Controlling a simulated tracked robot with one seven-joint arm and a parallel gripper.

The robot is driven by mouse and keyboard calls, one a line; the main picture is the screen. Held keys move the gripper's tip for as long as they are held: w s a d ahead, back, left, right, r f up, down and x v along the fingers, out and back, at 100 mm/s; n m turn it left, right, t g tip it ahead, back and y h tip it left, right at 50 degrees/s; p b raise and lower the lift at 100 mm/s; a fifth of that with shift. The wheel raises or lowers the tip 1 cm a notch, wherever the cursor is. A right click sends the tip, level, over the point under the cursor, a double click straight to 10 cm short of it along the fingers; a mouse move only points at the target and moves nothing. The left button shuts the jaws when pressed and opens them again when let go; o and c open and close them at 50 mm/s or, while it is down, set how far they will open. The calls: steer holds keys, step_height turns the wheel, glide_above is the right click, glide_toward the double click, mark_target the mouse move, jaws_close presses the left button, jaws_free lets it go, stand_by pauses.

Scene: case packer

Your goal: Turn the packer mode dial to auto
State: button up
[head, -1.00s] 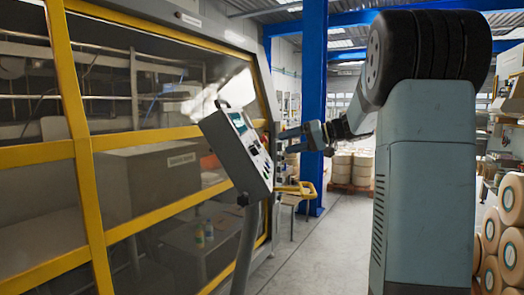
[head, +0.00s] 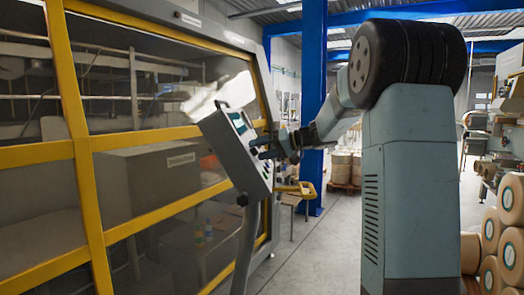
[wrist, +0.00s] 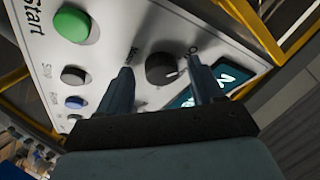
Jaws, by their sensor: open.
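The control panel (head: 232,158) is a tilted grey box on a post in front of the yellow-framed machine. In the wrist view its white face (wrist: 115,35) carries a round black dial (wrist: 161,69) with a pale mark on its right side. Lettering beside the dial is partly hidden by the fingers. My gripper (wrist: 161,84) is open, with one finger on each side of the dial in the picture; I cannot tell whether either touches it. In the head view my gripper (head: 264,148) is at the panel's face, and the dial cannot be made out.
A large green Start button (wrist: 72,24) and several smaller buttons lie left of the dial. A lit display (wrist: 232,76) is to its right. A yellow frame bar (head: 82,150) stands behind the panel. Floor (head: 325,240) is clear between the post and my arm's column.

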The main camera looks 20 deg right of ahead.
steer(key=c, duration=1)
steer(key=shift+c, duration=0.2)
steer(key=m, duration=0.2)
steer(key=m+h, duration=0.1)
steer(key=m, duration=0.2)
steer(key=shift+s+a+r+h, duration=0.1)
steer(key=shift+h, duration=0.2)
steer(key=m+h, duration=0.1)
steer(key=m, duration=0.4)
steer(key=shift+a+r+m+h, duration=0.2)
steer(key=shift+m+h, duration=0.1)
steer(key=shift+h, duration=0.1)
steer(key=m+g+h, duration=0.1)
steer(key=m, duration=0.3)
steer(key=shift+r, duration=0.15)
steer(key=m, duration=0.1)
steer(key=m+g, duration=0.1)
steer(key=m, duration=0.2)
steer(key=shift+w+r+m+g, duration=0.1)
steer(key=shift+w+m+g, duration=0.2)
steer(key=shift+g, duration=0.1)
steer(key=shift+m, duration=0.3)
